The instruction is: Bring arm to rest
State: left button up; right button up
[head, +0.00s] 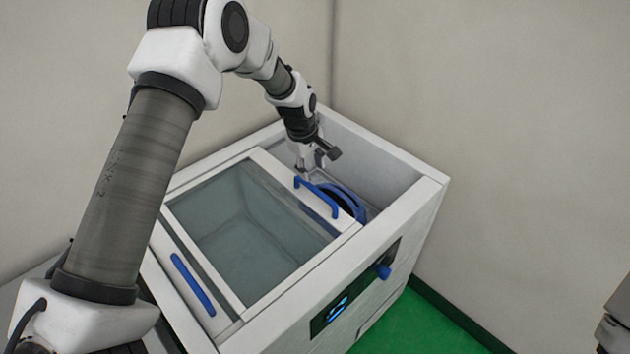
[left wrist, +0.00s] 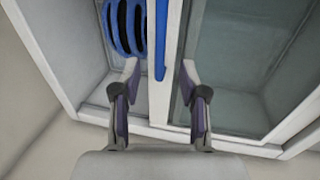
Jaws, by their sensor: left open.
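My left arm reaches in from the left over a white box-shaped machine (head: 432,190). My left gripper (head: 318,165) is open at the machine's back corner, just beyond the glass lid (head: 250,230). In the left wrist view the open fingers (left wrist: 159,75) show on either side of the line of a blue handle (left wrist: 160,40). The same handle (head: 318,198) shows on the lid in the head view. I cannot tell how far above it the fingertips are. Nothing is seen held. My right gripper is not clearly seen.
A round blue slotted part (head: 352,202) sits in an open bay beside the lid; it also shows in the left wrist view (left wrist: 128,25). Another blue handle (head: 193,284) is at the front left. A display (head: 338,307) and blue knob (head: 383,271) are on the side. Walls stand close behind.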

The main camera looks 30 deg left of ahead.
pick_arm(q)
jog(key=shift+s+a+r, duration=0.1)
jog(key=shift+s+r, duration=0.05)
jog(key=shift+r, duration=0.55)
jog(key=shift+s+r, duration=0.1)
jog(key=shift+r, duration=0.55)
